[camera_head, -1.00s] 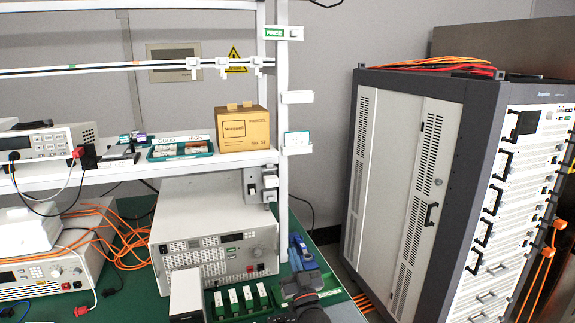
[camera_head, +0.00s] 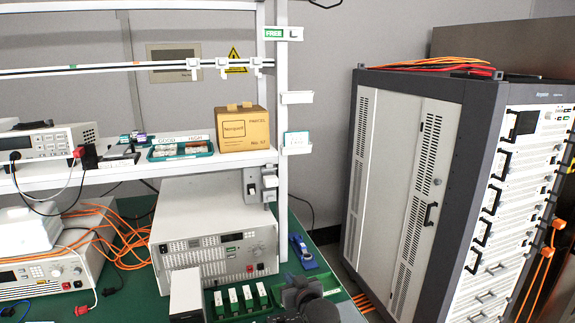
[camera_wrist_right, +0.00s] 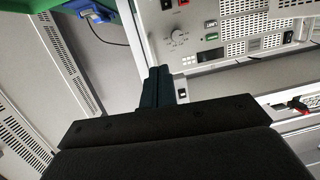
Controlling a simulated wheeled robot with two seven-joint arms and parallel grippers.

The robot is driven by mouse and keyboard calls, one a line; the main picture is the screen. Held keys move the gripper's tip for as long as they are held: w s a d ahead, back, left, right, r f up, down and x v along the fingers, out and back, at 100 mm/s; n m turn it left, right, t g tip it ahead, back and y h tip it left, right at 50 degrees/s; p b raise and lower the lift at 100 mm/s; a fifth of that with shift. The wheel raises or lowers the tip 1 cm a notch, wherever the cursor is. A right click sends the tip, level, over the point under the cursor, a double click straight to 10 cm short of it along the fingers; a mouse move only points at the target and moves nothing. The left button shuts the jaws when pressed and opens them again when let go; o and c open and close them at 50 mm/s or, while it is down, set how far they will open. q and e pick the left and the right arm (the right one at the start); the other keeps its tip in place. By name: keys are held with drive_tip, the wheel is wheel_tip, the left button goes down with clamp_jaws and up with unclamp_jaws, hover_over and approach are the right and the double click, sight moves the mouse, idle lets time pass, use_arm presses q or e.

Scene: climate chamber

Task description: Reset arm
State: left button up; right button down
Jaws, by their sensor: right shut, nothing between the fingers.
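My right gripper (camera_head: 303,288) shows at the bottom of the head view, dark, over the green bench near its right end. In the right wrist view its two dark fingers (camera_wrist_right: 158,85) are together with nothing between them. The fingers appear clear of the equipment behind them. My left gripper is not in view.
A blue tool (camera_head: 302,252) lies on the green bench just beyond my right gripper. A green rack of white modules (camera_head: 240,298) and a large white instrument (camera_head: 215,240) stand to the left. A shelf post (camera_head: 283,110) rises behind. A tall cabinet (camera_head: 405,190) stands right.

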drive_tip(key=s+d+f+g, duration=0.1)
drive_tip(key=s, duration=0.2)
drive_tip(key=s+d+f+g+h, duration=0.1)
drive_tip(key=s+d+g, duration=0.1)
drive_tip(key=s, duration=0.1)
drive_tip(key=s+d+f+g+h, duration=0.1)
drive_tip(key=s+d, duration=0.1)
drive_tip(key=s, duration=0.1)
drive_tip(key=shift+s+m, duration=0.2)
drive_tip(key=shift+m, duration=0.1)
drive_tip(key=s+d+f+g+h, duration=0.1)
drive_tip(key=s+d+f+g, duration=0.2)
drive_tip(key=s, duration=1)
drive_tip(key=s+d+f+m+g+h, duration=0.1)
drive_tip(key=s+d+f+g, duration=0.2)
drive_tip(key=s+f, duration=0.5)
drive_tip(key=s+d+f+g, duration=0.2)
drive_tip(key=s+d+f, duration=0.2)
drive_tip(key=s, duration=1.4)
drive_tip(key=shift+s+f+m+g+h, duration=0.3)
drive_tip(key=shift+f+g+h, duration=0.1)
drive_tip(key=shift+f, duration=0.35)
